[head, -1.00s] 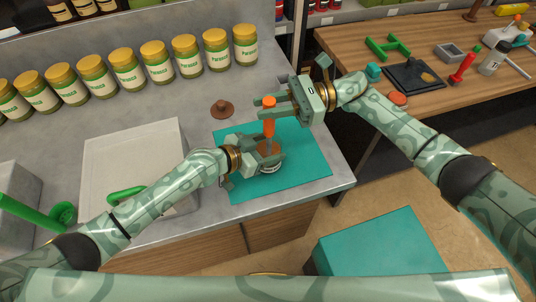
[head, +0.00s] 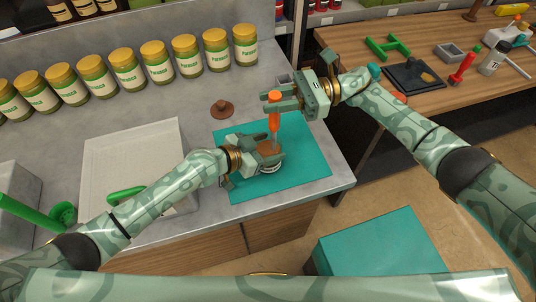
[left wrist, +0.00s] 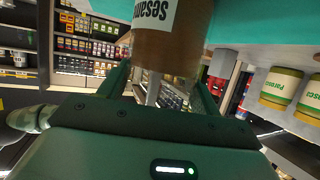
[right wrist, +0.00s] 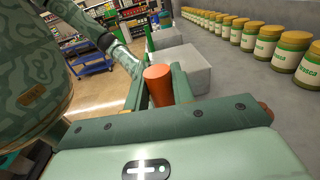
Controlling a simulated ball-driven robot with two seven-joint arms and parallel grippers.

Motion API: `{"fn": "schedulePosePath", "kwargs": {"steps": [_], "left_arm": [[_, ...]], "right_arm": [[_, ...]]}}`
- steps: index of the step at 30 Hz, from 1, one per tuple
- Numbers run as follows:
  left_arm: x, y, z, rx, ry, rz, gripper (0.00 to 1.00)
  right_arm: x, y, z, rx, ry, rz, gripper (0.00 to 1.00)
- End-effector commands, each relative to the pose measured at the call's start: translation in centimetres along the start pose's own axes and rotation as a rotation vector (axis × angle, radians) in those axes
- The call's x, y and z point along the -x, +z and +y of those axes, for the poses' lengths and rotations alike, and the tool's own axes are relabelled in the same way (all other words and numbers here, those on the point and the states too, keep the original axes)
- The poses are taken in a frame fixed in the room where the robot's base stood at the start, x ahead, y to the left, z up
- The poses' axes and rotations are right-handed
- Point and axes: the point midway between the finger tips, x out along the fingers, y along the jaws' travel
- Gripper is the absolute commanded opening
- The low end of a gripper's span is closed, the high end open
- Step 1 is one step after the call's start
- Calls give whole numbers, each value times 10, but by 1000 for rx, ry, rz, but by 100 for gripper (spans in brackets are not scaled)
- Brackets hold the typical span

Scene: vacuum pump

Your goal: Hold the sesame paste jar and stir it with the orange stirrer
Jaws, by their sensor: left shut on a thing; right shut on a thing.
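The sesame paste jar (head: 270,147) with brown contents is over the teal mat (head: 310,170). My left gripper (head: 264,157) is shut on it from the left. In the left wrist view, the jar (left wrist: 172,45) shows its white label between the fingers. My right gripper (head: 278,104) is shut on the orange handle of the stirrer (head: 274,120), above the jar. The handle also shows in the right wrist view (right wrist: 158,85). The stirrer is near upright, its thin shaft reaching down to the jar's open top. Its lower tip is hidden.
A brown knobbed lid (head: 222,109) lies left of the mat. A row of yellow-lidded jars (head: 187,57) stands along the back. A pale tray (head: 132,160) with a green handle is at left. A wooden table (head: 440,50) with tools stands at right.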

Motion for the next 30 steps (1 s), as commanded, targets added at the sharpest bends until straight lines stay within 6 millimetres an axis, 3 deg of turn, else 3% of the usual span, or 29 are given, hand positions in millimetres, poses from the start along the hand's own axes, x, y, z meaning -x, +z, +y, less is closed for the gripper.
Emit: {"fn": "schedulePosePath", "kwargs": {"steps": [30], "left_arm": [[0,0,0,0,0,1,30]], "right_arm": [[-11,94,1,3,1,-1,0]]}}
